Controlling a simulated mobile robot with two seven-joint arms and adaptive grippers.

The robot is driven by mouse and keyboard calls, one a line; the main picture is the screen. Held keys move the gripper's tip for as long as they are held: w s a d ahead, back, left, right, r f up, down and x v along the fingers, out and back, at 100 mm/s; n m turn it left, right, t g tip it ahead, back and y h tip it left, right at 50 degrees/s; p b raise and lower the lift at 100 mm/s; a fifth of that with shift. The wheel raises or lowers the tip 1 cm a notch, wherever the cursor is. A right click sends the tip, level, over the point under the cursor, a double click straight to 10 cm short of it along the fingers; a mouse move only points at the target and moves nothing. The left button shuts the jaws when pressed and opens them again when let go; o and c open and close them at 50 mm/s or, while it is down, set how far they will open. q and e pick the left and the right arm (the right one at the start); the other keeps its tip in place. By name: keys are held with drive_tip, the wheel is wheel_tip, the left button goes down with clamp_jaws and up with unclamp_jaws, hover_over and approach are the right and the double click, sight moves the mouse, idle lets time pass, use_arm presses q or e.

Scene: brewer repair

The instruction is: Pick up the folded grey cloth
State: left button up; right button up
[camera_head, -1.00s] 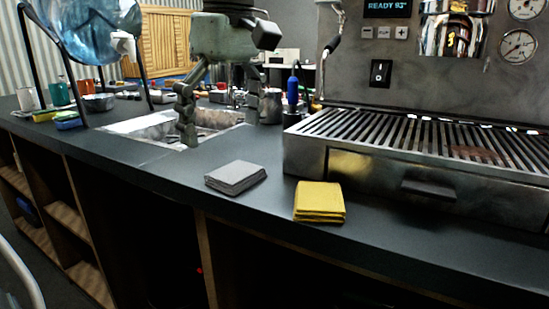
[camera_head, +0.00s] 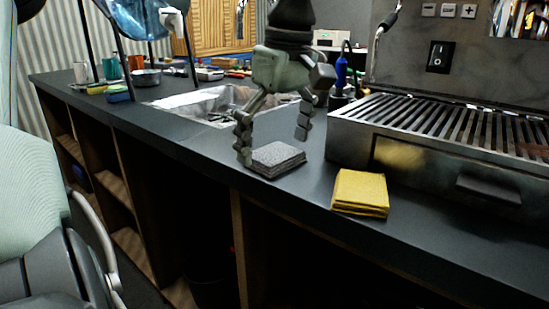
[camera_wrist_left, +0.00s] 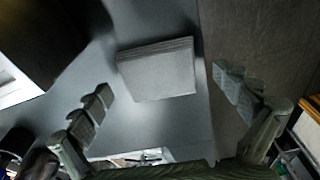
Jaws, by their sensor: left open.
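The folded grey cloth (camera_head: 277,158) lies flat on the dark counter near its front edge in the head view. It also shows in the left wrist view (camera_wrist_left: 157,69), ahead of the fingertips and between their lines. My left gripper (camera_head: 272,146) is open and empty above the cloth, one finger near the cloth's left side and the other farther back on the right. In the left wrist view its two fingers (camera_wrist_left: 164,90) are spread wide. My right gripper is not in view.
A folded yellow cloth (camera_head: 361,192) lies to the right at the counter edge. The steel machine with a slatted drip tray (camera_head: 455,125) stands behind it. A sink (camera_head: 190,101) is set in the counter at left. Cups and a sponge (camera_head: 119,94) sit farther left.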

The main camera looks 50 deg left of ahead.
sight(273, 154)
use_arm(q)
drive_tip(key=c, duration=1.1)
drive_tip(key=shift+r, duration=0.1)
drive_tip(key=shift+c, duration=0.2)
drive_tip(key=shift+r, duration=0.4)
wheel_tip(273, 154, up, 4)
drive_tip(key=shift+s+f, duration=0.15)
drive_tip(key=s+a+r, duration=0.4)
drive_tip(key=s+r, duration=0.2)
drive_tip(key=s, duration=0.4)
drive_tip(key=shift+s+a+r, duration=0.2)
drive_tip(key=shift+a, duration=0.1)
drive_tip(key=o, duration=0.5)
drive_tip(key=c, duration=0.5)
